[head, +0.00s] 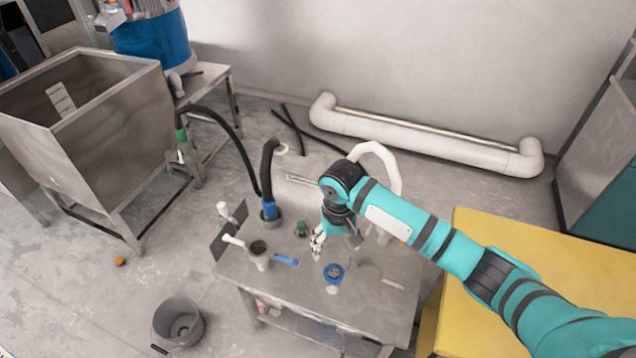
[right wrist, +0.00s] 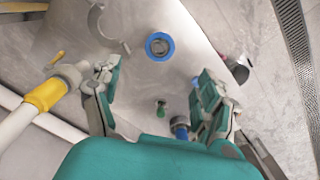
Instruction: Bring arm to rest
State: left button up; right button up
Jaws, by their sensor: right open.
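My right arm (head: 430,240) is teal with dark bands and reaches in from the lower right in the head view. My right gripper (head: 318,246) hangs over the grey metal table, above and just behind a blue ring fitting (head: 333,272). In the right wrist view the right gripper (right wrist: 155,98) has its two fingers spread wide apart, with nothing between them. The blue ring fitting (right wrist: 159,46) lies on the tabletop beyond the fingertips. My left gripper is not in the head view.
The metal table (head: 350,308) carries a grey cup-like fitting (head: 258,256), a green knob (head: 302,229) and hoses. A yellow block (head: 545,265) stands right of the table. A metal bin (head: 95,120) stands at the left, and a bucket (head: 178,322) sits on the floor.

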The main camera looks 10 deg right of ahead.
jog(key=s+a+f+n+t+y, duration=0.1)
jog(key=s+a+f+n, duration=0.15)
jog(key=s, duration=0.35)
jog(key=s+a+f+n+t+y, duration=0.1)
jog(key=s+a+y, duration=0.15)
jog(key=s, duration=0.45)
jog(key=s+d+r+t+h, duration=0.2)
jog(key=s+d+r+h, duration=0.15)
jog(key=s+d, duration=0.85)
notch_tip(320, 180, down, 25)
jog(key=s+a+g, duration=0.1)
jog(key=g, duration=0.1)
jog(key=s+d+f+g, duration=0.1)
jog(key=s+d+f, duration=0.1)
jog(key=s+f, duration=1.5)
jog(key=shift+d, duration=0.3)
